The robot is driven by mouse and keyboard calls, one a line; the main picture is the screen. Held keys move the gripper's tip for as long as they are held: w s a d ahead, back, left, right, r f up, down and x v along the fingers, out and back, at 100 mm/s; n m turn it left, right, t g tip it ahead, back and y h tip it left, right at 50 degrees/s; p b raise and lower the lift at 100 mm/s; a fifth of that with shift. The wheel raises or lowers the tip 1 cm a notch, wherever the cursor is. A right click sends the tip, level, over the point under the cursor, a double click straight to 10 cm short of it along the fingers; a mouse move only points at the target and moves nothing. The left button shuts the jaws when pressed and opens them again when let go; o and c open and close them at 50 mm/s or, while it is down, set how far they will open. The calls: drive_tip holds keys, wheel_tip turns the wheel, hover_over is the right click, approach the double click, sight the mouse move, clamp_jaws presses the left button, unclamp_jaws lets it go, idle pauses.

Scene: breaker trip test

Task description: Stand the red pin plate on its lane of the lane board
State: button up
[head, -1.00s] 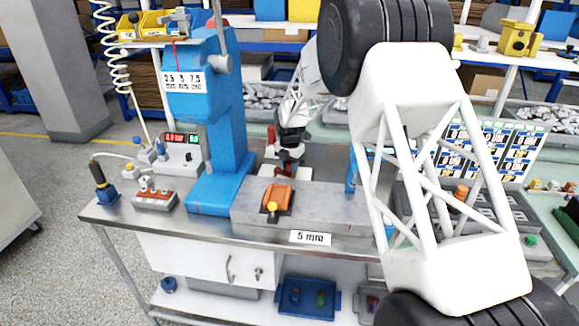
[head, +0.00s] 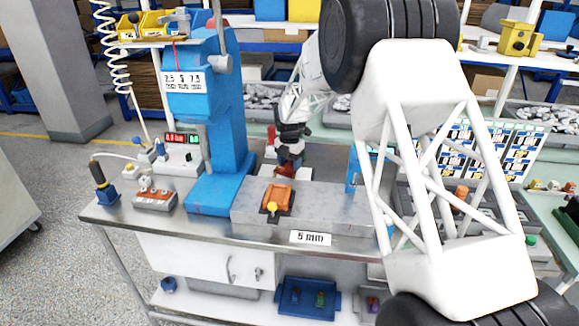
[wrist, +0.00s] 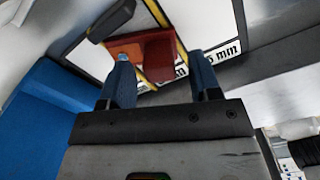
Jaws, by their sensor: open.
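The red pin plate (wrist: 160,57) shows in the wrist view beyond my fingertips, with a brighter orange-red face and a small blue spot at its left. It is against the white lane board (wrist: 212,22), between or across yellow lines; I cannot tell whether it stands free. My gripper (wrist: 160,72) is open, its two blue fingers apart, the left one overlapping the plate's edge in the picture. In the head view my gripper (head: 288,160) is low behind the grey block, with a small red patch near its tips. The lane board is mostly hidden there.
A blue press (head: 207,120) stands left of my gripper. The grey block (head: 340,205) in front carries an orange switch with a yellow knob (head: 272,208). A red-lit display box (head: 180,150) is at the left. My arm hides much of the right side.

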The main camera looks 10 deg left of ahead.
sight(291, 164)
wheel_tip(291, 164, up, 10)
drive_tip(key=shift+r, duration=0.15)
idle(0.4)
idle(0.5)
drive_tip(key=shift+s+d+r, duration=0.1)
drive_tip(key=s+d+r+m+t, duration=0.1)
drive_tip(key=s+d+r+m, duration=0.7)
drive_tip(key=s+d, duration=0.4)
drive_tip(key=s+d+r+m, duration=0.75)
drive_tip(key=s+d, duration=0.25)
drive_tip(key=s, duration=0.3)
drive_tip(key=s+d+f+m, duration=0.1)
drive_tip(key=s+d+m, duration=0.2)
drive_tip(key=s, duration=0.7)
drive_tip(key=s+d+f+m+t, duration=0.1)
drive_tip(key=s+d+f+m, duration=0.1)
drive_tip(key=s+d+m, duration=0.2)
drive_tip(key=s+d+f+m, duration=0.2)
drive_tip(key=s+d+m, duration=0.2)
drive_tip(key=s+m, duration=0.5)
drive_tip(key=shift+s+t, duration=0.3)
drive_tip(key=shift+s, duration=3.95)
